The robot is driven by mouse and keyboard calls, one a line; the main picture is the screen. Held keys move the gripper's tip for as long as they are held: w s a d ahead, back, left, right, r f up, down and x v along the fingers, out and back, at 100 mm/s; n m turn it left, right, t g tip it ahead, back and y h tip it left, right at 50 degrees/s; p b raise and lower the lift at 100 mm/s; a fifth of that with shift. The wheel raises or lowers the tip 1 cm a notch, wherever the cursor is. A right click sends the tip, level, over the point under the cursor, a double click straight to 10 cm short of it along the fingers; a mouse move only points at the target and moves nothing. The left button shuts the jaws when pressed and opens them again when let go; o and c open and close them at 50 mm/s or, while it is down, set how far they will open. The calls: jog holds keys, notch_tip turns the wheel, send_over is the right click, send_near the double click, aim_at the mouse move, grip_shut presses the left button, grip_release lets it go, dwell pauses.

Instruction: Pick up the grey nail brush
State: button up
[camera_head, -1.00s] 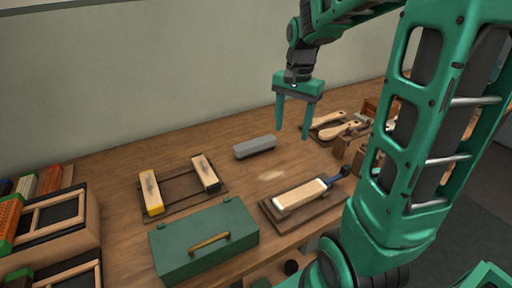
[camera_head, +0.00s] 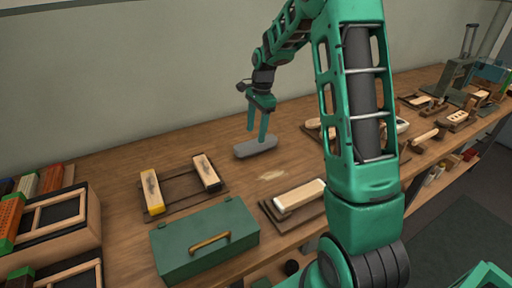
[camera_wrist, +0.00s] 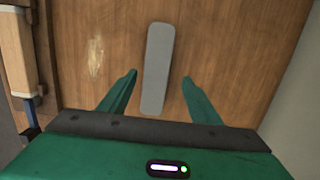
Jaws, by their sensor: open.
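The grey nail brush (camera_head: 256,148) lies on the wooden bench in the middle of the head view, behind the green toolbox. It also shows in the wrist view as a long grey block (camera_wrist: 158,68) with rounded ends. My gripper (camera_head: 256,138) is open and stands over the brush, its fingers reaching down towards it. In the wrist view the green fingertips (camera_wrist: 160,76) are on either side of the brush, with a gap to it on both sides. In the head view one finger hides a small part of the brush. I cannot tell the exact fingertip height.
The green toolbox (camera_head: 205,240) with a brass handle stands in front. A frame with two wooden blocks (camera_head: 180,186) lies to the left. A wooden-backed brush (camera_head: 299,195) lies on a board at front right. Bare bench surrounds the grey brush.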

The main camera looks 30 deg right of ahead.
aim_at(256, 142)
jog(key=shift+s+a+f, duration=0.1)
jog(key=shift+s+f, duration=0.05)
jog(key=shift+f, duration=1.35)
jog(key=shift+s+a+f, duration=0.1)
jog(key=shift+f, duration=1.4)
jog(key=c, duration=1.3)
